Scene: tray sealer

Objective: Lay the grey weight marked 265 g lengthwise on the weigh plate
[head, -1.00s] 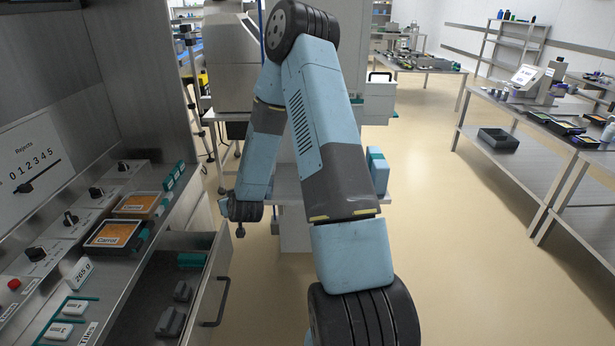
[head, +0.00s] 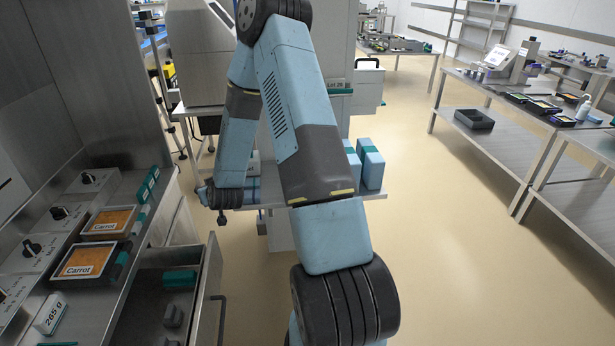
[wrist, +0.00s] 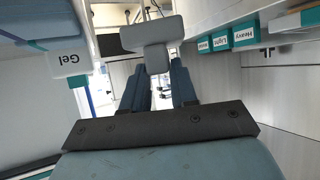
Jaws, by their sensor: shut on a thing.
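In the wrist view my gripper (wrist: 157,76) is shut on a light grey T-shaped weight (wrist: 153,32), held between the two dark blue fingers. No mark can be read on the weight from this side. In the head view the far end of my arm hangs low beyond the drawer, where a small dark piece (head: 222,218) shows under the wrist. A white block reading "265 g" (head: 50,314) stands on the left bench, at the lower left. I cannot make out the weigh plate in either view.
An open drawer (head: 207,300) at the left holds dark grey pieces (head: 172,316) and a teal one (head: 180,279). Carrot trays (head: 85,260) lie on the bench beside knobs. Blue boxes (head: 371,164) stand on a low shelf behind my arm. The floor at right is clear.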

